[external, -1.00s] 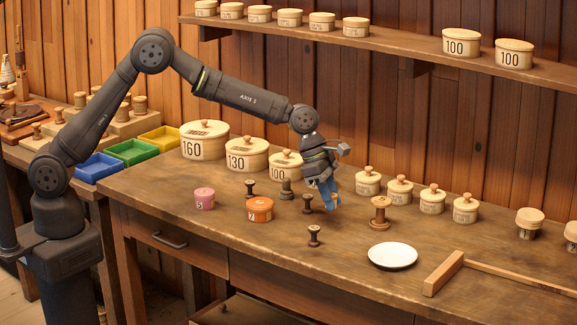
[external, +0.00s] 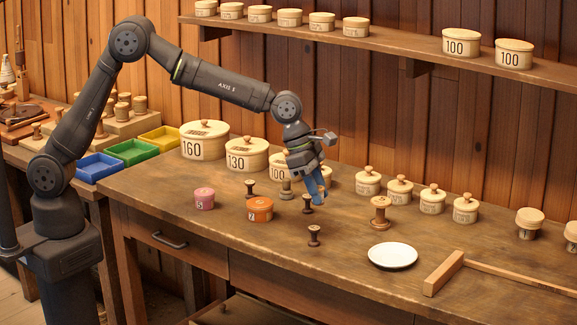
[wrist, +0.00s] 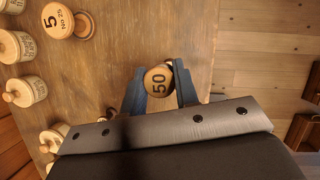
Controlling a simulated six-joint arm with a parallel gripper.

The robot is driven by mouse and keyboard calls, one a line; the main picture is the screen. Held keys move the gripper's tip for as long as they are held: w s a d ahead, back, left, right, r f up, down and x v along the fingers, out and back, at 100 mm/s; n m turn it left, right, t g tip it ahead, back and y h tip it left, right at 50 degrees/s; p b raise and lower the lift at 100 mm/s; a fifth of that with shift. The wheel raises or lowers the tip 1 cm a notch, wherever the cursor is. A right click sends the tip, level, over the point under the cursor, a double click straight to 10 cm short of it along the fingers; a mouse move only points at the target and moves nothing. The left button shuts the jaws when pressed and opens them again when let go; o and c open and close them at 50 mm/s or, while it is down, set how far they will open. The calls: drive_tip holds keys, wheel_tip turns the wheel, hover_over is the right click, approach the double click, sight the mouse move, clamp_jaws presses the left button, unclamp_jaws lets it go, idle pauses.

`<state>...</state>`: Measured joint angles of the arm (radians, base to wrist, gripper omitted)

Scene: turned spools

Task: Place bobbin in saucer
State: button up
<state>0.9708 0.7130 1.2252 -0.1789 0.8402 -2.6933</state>
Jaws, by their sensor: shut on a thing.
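My gripper (external: 317,196) points down above the middle of the bench, with blue fingers. In the wrist view its fingers (wrist: 158,88) are shut on a bobbin (wrist: 158,79), whose round wooden end is marked 50. In the external view the fingers mostly hide the held bobbin. The white saucer (external: 393,256) lies empty near the bench's front edge, to the right of my gripper and apart from it. I do not make out the saucer in the wrist view.
Dark spools (external: 314,236) stand nearby, one (external: 307,206) close beside my fingers. A larger spool (external: 380,213) stands behind the saucer. Lidded pots (external: 367,184) line the back. An orange tin (external: 260,210) is left. A wooden bar (external: 443,273) lies right.

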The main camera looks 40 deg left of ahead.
drive_tip(key=w+d, duration=0.3)
drive_tip(key=d, duration=0.8)
hover_over(398, 259)
drive_tip(key=a, duration=0.2)
drive_tip(key=shift+m, duration=0.3)
drive_tip(key=shift+s+d+f, duration=0.1)
drive_tip(key=shift+d+f, duration=0.05)
drive_tip(key=shift+f, duration=2.35)
drive_tip(key=shift+s+d+f, duration=0.1)
drive_tip(key=shift+d+f, duration=0.05)
drive_tip(key=shift+f, duration=2.35)
drive_tip(key=o, duration=1)
drive_tip(key=shift+r, duration=3.55)
